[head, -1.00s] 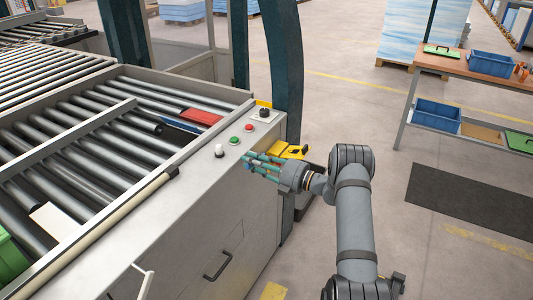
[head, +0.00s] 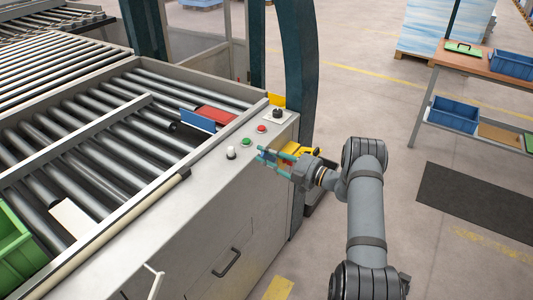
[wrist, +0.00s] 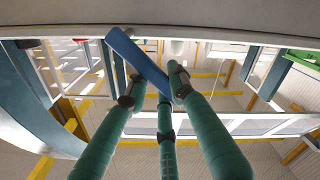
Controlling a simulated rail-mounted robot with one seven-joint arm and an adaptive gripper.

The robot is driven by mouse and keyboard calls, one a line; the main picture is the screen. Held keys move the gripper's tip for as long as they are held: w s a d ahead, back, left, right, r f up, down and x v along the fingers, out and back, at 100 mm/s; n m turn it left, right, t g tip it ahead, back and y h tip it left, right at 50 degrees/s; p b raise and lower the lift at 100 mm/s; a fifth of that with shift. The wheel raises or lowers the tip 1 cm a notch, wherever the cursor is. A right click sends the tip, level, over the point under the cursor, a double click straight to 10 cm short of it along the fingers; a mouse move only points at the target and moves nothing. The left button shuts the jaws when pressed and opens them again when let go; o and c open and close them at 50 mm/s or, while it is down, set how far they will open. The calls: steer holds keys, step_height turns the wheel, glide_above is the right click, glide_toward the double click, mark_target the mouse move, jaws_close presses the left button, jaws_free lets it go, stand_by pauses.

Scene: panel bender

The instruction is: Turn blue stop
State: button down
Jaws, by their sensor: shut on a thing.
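My gripper (head: 268,159) has teal fingers and is at the front side of the roller table, just below the control panel edge. In the wrist view the fingers (wrist: 160,85) are closed around a slanted blue bar (wrist: 137,54), whose upper left end sticks out past them. In the head view the fingers mostly hide this bar. A blue plate (head: 197,120) stands raised among the rollers, in front of a red block (head: 217,114). I cannot see whether the bar and the plate are joined.
The panel (head: 250,140) carries a white knob (head: 231,153), a green button (head: 246,142), a red button (head: 262,128) and a black knob (head: 277,113). A yellow device (head: 300,148) is behind my gripper. A teal post (head: 303,90) stands beyond.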

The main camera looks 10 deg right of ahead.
stand_by(0.3)
steer(key=c, duration=1.6)
jaws_free()
steer(key=shift+o, duration=0.8)
steer(key=v, duration=1.2)
steer(key=x, duration=1.2)
